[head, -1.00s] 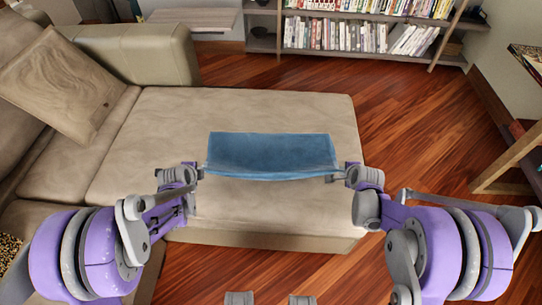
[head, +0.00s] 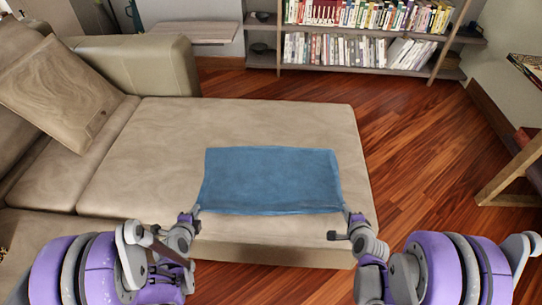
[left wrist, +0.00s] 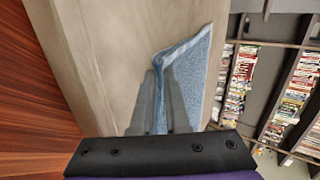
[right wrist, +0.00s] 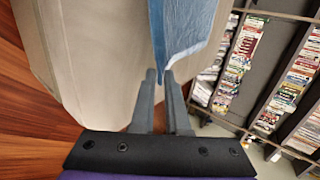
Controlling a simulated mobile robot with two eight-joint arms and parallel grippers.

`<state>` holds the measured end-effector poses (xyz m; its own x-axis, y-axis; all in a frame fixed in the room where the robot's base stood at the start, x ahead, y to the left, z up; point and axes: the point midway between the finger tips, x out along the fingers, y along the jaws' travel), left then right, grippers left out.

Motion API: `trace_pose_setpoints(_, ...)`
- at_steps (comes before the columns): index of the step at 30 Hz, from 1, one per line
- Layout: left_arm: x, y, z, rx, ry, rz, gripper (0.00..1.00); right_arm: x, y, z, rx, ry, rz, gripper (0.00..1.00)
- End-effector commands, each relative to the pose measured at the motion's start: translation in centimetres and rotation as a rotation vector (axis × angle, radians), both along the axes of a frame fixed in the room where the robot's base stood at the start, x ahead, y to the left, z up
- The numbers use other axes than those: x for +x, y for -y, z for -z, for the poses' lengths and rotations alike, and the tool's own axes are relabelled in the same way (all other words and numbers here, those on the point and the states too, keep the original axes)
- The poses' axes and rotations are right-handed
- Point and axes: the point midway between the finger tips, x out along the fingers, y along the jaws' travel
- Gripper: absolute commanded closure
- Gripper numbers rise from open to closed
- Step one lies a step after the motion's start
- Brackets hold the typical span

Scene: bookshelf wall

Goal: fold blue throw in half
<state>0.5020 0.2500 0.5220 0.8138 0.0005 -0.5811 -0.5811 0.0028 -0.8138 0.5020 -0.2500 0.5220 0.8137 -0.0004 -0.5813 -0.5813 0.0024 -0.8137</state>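The blue throw (head: 272,180) is spread over the beige chaise seat (head: 150,225) as a wide rectangle, with its long edges running left to right. My left gripper (head: 194,213) is at its near left corner, and the left wrist view shows the cloth pinched between the fingers (left wrist: 162,95). My right gripper (head: 348,214) is at the near right corner. In the right wrist view its fingers (right wrist: 161,76) close on the throw's hanging edge (right wrist: 182,30). The near edge stretches between the two grippers. How high it is above the seat is unclear.
A sofa backrest and cushion (head: 62,85) stand at the left. A bookshelf (head: 370,47) lines the back wall. A wooden-legged table (head: 510,170) stands at the right. The seat is clear around the throw, with wood floor (head: 420,150) beyond.

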Motion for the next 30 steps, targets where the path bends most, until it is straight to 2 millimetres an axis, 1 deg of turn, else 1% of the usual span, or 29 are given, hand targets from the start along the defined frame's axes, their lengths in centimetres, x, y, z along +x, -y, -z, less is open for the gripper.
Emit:
trace_pose_setpoints(1,0.0,0.0,0.0,0.0,0.0,0.0,0.79,0.0,0.0,0.0,0.0,0.0,0.0,0.79)
trace_pose_setpoints(5,0.0,0.0,0.0,0.0,-0.001,0.0,0.56,0.0,0.0,0.0,0.0,0.0,0.0,0.56)
trace_pose_setpoints(6,0.0,0.0,0.0,0.0,-0.001,0.0,0.49,0.0,0.0,0.0,0.0,-0.001,0.0,0.49)
trace_pose_setpoints(7,0.0,0.0,0.0,0.0,-0.001,0.0,0.45,0.0,0.0,0.0,0.0,-0.001,0.0,0.45)
trace_pose_setpoints(14,0.0,0.0,-0.1,0.0,-0.001,0.0,0.45,0.0,0.0,-0.1,0.0,-0.001,0.0,0.45)
trace_pose_setpoints(16,-0.2,0.0,-0.5,0.0,-0.001,0.0,0.45,-0.2,0.0,-0.5,0.0,-0.001,0.0,0.45)
trace_pose_setpoints(22,-1.4,0.0,-3.3,-0.002,-0.001,-0.001,0.45,-1.4,0.0,-3.3,0.002,-0.001,0.001,0.45)
trace_pose_setpoints(30,-4.1,0.0,-6.7,-0.001,-0.001,-0.001,0.45,-4.1,0.0,-6.7,0.0,0.0,0.001,0.45)
